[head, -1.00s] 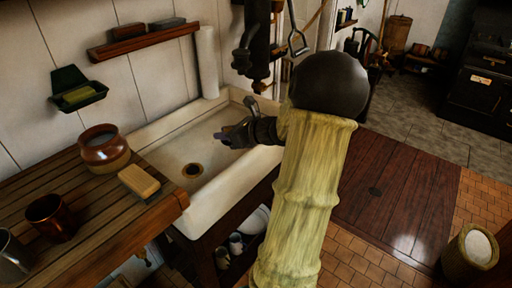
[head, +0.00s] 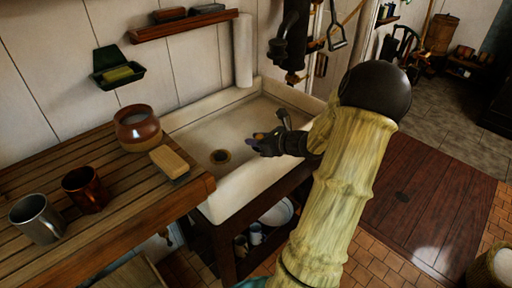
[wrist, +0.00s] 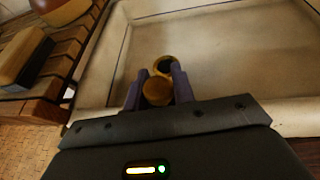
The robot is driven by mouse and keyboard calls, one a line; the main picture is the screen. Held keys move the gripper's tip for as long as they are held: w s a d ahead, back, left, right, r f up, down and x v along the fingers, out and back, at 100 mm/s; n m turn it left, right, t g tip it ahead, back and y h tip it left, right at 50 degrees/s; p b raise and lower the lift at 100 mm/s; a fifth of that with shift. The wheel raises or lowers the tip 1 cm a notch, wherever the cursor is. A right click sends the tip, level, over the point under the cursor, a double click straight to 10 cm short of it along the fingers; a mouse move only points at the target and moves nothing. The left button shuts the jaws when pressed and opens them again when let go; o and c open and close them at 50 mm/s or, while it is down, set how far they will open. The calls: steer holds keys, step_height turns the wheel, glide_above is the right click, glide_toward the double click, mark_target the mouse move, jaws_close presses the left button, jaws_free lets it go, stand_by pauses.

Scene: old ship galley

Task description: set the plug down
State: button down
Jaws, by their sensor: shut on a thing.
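The plug (wrist: 157,91) is a small round brown piece between the two purple fingers of my gripper (wrist: 157,88) in the wrist view. My gripper is shut on it. The white sink (wrist: 225,60) lies beyond and below, and its dark drain hole with a brass ring (wrist: 166,64) shows just past the plug. In the head view my gripper (head: 258,143) is over the sink basin (head: 190,138), to the right of the drain (head: 220,156). The plug is only a small tan spot there. Its underside is hidden.
A white roll (head: 243,50) stands at the sink's back. The basin floor looks clear.

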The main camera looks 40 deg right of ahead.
steer(key=shift+f, duration=1.55)
steer(key=shift+f, duration=0.2)
steer(key=c, duration=1.2)
jaws_free()
steer(key=shift+o, duration=0.2)
steer(key=shift+r, duration=0.1)
steer(key=shift+r, duration=0.15)
steer(key=v, duration=1.2)
